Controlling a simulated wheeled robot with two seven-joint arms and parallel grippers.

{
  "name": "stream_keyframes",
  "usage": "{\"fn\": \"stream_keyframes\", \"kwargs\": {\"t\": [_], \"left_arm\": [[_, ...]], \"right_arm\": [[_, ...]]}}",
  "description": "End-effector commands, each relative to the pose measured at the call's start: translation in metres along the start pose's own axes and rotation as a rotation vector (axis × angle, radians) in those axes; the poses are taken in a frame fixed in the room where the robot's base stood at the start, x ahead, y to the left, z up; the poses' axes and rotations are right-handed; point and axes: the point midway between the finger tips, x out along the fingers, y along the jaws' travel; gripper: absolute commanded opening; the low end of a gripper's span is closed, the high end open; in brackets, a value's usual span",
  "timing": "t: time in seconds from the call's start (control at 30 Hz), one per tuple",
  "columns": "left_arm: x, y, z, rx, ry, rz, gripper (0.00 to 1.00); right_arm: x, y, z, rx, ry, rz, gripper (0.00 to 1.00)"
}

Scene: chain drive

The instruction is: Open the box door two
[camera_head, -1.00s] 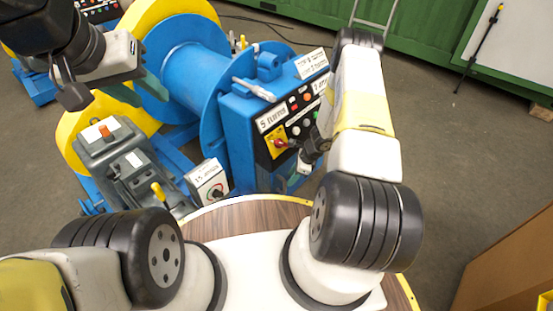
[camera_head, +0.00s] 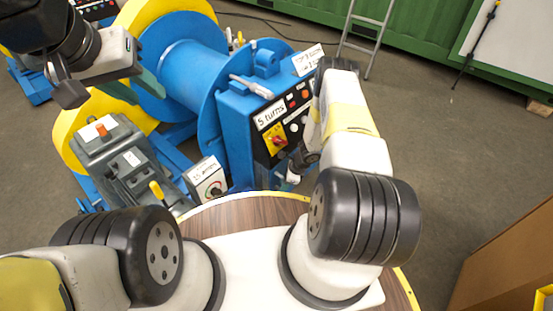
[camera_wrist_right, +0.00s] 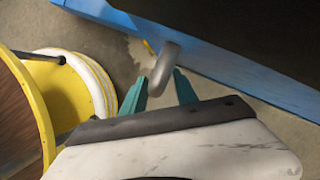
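The blue box (camera_head: 236,135) stands beside the big blue drum, with a dark control panel on its face labelled "5 turns". A grey curved handle (camera_wrist_right: 165,65) on a blue-edged dark face shows in the right wrist view. My right gripper (camera_wrist_right: 160,90) has its teal fingers apart, with the handle's lower end between or just beyond the tips; contact is unclear. In the head view my right arm largely hides this gripper, low at the box's front. The door's outline is unclear.
A grey pedal unit (camera_head: 115,155) and a small white box with a dial (camera_head: 207,182) stand left of the blue box. A ladder (camera_head: 367,35) leans at the back. Open floor lies to the right; a brown panel (camera_head: 510,255) is at lower right.

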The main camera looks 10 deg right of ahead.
Motion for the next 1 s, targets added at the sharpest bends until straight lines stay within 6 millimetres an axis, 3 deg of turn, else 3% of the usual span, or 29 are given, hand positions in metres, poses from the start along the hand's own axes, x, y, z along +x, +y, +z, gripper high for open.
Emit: {"fn": "stream_keyframes", "kwargs": {"t": [0.03,0.17,1.0], "left_arm": [[0.0,0.0,0.0,0.0,0.0,0.0,0.36],[0.0,0.0,0.0,0.0,0.0,0.0,0.36],[0.0,0.0,0.0,0.0,0.0,0.0,0.36]], "right_arm": [[-0.0001,0.0,0.0,0.0,0.0,0.0,0.24],[-0.0002,0.0,0.0,0.0,0.0,0.0,0.0],[-0.0004,-0.0003,0.0002,0.0,0.0,0.0,0.0]]}}
